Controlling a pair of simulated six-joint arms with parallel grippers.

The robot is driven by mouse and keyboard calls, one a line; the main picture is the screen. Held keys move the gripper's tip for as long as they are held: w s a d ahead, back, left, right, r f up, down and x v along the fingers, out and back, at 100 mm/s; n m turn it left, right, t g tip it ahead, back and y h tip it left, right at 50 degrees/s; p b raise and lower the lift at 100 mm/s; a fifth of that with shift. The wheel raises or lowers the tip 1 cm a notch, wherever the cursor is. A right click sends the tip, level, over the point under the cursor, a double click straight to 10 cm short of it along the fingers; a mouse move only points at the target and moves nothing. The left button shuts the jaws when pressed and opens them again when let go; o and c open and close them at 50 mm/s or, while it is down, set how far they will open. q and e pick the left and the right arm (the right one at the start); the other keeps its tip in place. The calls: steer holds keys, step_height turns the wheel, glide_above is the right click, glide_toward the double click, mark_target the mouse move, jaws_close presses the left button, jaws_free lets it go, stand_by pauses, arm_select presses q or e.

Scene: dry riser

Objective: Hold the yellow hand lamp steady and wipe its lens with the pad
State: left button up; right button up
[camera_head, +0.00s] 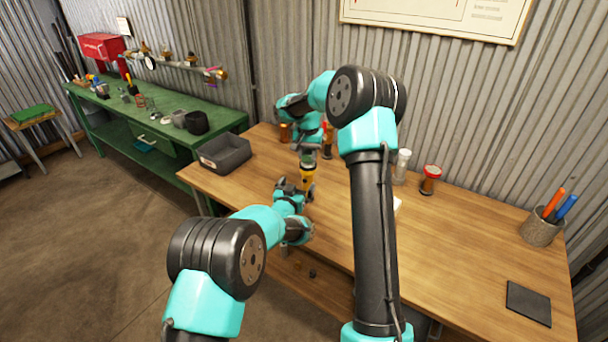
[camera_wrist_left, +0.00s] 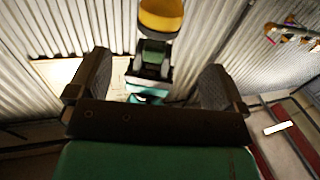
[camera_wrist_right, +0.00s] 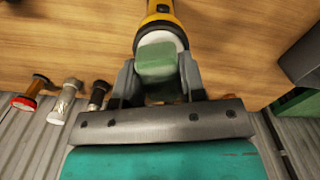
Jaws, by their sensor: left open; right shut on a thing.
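The yellow hand lamp (camera_head: 307,174) is upright at the left part of the wooden table, lens up. In the right wrist view its yellow body (camera_wrist_right: 160,10) and pale round lens (camera_wrist_right: 172,38) show. My right gripper (camera_head: 308,150) points down above the lamp, shut on the green pad (camera_wrist_right: 156,62). The pad overlaps the lens in the right wrist view; I cannot tell if they touch. My left gripper (camera_head: 295,188) is open beside the lamp, on its near side. In the left wrist view the lamp (camera_wrist_left: 162,15) shows at the top, between the spread fingers' directions.
A grey tray (camera_head: 224,154) sits at the table's left end. A clear bottle (camera_head: 402,165) and a red-capped amber jar (camera_head: 430,180) stand behind my right arm. A pen cup (camera_head: 542,227) and dark square mat (camera_head: 528,303) are at right. The table's right middle is clear.

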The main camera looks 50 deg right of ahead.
mark_target(305, 172)
arm_select(q)
steer(key=shift+x, duration=5.55)
steer(key=shift+f, duration=0.1)
steer(key=shift+c, duration=0.4)
steer(key=c, duration=1.1)
